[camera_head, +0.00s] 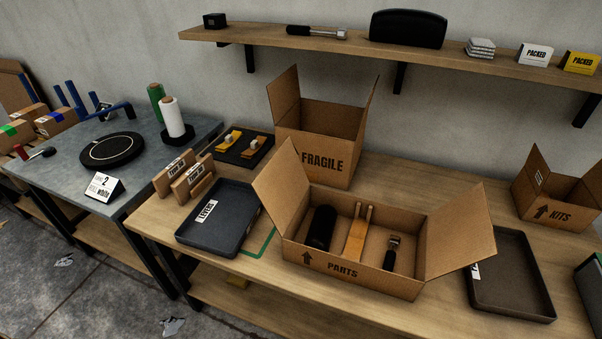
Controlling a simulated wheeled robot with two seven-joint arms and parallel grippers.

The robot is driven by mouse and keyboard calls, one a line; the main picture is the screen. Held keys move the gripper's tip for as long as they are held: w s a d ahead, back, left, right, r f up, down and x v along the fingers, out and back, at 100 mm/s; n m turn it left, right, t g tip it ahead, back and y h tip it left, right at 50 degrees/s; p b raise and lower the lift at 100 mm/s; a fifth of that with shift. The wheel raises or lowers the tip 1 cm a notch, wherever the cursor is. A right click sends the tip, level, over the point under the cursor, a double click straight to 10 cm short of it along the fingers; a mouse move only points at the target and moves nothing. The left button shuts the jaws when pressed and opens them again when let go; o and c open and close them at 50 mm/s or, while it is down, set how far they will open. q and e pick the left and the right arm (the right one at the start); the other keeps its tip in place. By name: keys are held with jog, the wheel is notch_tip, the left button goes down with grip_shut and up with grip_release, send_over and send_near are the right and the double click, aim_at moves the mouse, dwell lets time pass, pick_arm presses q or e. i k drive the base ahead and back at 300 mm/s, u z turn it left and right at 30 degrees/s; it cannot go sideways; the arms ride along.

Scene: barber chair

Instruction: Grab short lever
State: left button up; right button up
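A short lever (391,253) with a black grip and a metal upper end stands or leans in the right part of the open cardboard box marked PARTS (342,268). A black cylindrical part (320,228) and a tan wooden-looking part (358,235) are in the same box, to its left. A longer lever (316,32) with a black grip and metal shaft lies on the wall shelf. A dark empty tray (222,232) with a label that seems to read LEVER is left of the PARTS box. Neither of my grippers is in view.
The PARTS box flaps stand out at both sides. A FRAGILE box (322,160) is behind it, an empty dark tray (510,297) right of it, and a KITS box (562,215) further right. The wall shelf (350,48) overhangs the bench's back. A grey table (60,165) stands left.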

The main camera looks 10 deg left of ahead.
aim_at(394, 242)
jog(key=z, duration=3)
jog(key=k, duration=2.25)
jog(key=u, duration=1.75)
